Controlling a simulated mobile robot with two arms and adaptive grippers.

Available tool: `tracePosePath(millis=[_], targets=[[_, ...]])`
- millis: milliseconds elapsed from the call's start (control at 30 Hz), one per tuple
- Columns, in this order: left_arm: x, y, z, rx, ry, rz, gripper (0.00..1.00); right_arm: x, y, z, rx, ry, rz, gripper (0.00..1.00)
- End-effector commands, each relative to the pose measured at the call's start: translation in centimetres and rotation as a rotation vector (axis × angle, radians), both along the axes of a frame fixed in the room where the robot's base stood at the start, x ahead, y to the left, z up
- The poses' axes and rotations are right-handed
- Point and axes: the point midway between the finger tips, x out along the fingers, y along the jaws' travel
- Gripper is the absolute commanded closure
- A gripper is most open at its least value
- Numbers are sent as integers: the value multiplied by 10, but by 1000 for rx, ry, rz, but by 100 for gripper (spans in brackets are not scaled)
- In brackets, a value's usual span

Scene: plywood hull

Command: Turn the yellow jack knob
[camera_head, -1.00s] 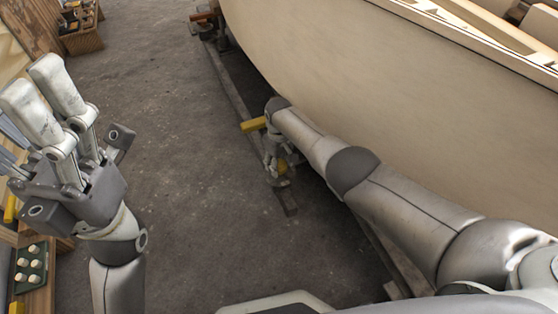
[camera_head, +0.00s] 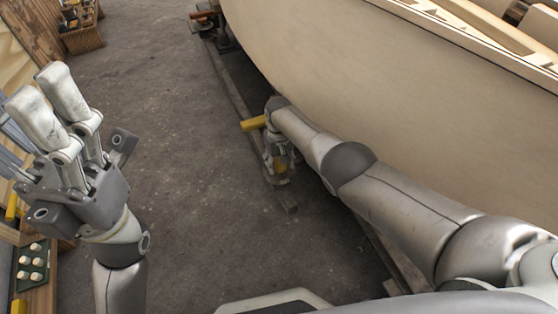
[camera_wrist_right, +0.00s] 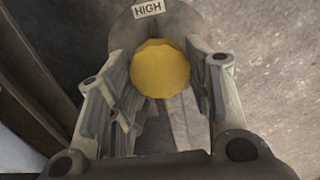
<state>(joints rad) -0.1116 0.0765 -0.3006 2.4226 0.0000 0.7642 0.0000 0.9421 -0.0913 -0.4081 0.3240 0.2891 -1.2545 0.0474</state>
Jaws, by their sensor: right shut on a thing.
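The yellow jack knob (camera_wrist_right: 160,68) is round with a faceted rim and shows in front of a grey disc (camera_wrist_right: 118,33) marked "HIGH" in the right wrist view. My right gripper (camera_wrist_right: 164,72) has a finger on each side of it and is shut on it. In the head view, my right gripper (camera_head: 279,162) is low beside the hull, and the knob is largely hidden by its fingers. My left gripper (camera_head: 40,88) is raised at the left with its two pale fingers apart, empty and far from the knob.
The plywood hull (camera_head: 400,95) rises close to the right of my right arm. A long rail (camera_head: 236,95) lies on the floor under its edge. A wooden crate (camera_head: 82,38) stands at the top left, and a green tray (camera_head: 31,265) at the lower left. The middle floor is clear.

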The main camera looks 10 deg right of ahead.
Motion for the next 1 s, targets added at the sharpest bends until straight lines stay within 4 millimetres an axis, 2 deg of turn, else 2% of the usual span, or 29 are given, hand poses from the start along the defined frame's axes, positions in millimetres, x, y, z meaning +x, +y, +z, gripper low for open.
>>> tracePosePath(millis=[133,167,333,767,1000], targets=[[0,0,0,1,1,0,42,0,1,0,2,0,-4,77],[0,0,0,1,1,0,42,0,1,0,2,0,-4,52],[0,0,0,1,1,1,42,0,0,0,2,0,-2,32],[0,0,1,3,-3,2,42,1,0,3,2,-2,0,32],[0,0,1,1,-3,1,42,2,1,18,2,-3,-1,32]])
